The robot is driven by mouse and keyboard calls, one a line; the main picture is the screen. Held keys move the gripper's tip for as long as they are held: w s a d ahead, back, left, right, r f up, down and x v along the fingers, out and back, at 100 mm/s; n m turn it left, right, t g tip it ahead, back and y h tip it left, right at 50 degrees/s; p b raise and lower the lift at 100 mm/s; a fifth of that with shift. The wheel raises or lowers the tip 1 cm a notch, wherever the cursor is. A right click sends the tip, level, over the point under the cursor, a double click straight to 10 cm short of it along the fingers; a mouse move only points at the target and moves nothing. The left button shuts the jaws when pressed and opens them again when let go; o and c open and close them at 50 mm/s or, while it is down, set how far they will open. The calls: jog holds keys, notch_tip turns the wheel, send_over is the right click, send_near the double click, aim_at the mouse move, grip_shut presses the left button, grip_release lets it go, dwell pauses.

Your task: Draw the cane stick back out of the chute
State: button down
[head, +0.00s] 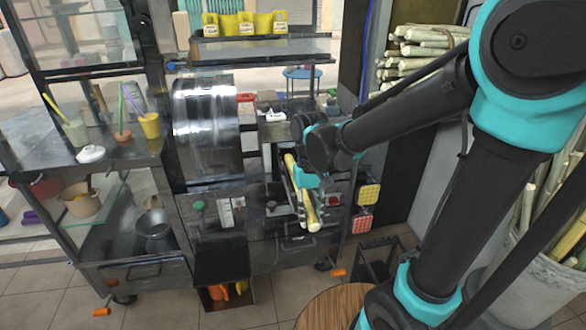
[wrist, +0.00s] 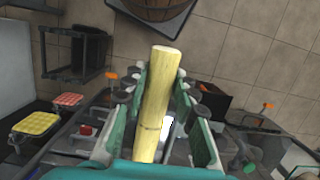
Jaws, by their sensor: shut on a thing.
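The cane stick (wrist: 154,105) is a yellow-green rod with a pale cut end. It lies between the fingers of my gripper (wrist: 163,95) in the wrist view, and my gripper is shut on it. In the head view the cane stick (head: 307,200) hangs tilted at my gripper (head: 302,184), in front of the right part of the metal press cart (head: 255,207). The chute cannot be clearly made out, and I cannot tell whether the far end of the stick is inside it.
A shiny metal drum (head: 207,125) stands on the cart. Cups (head: 149,125) with straws stand at left. A round wooden stool (head: 335,307) is at the front. Cane bundles (head: 420,42) are stacked at the back right. A bin (head: 530,270) of canes stands at right.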

jog(key=shift+s, duration=0.2)
jog(key=c, duration=1.1)
grip_release()
jog(key=shift+r, duration=0.1)
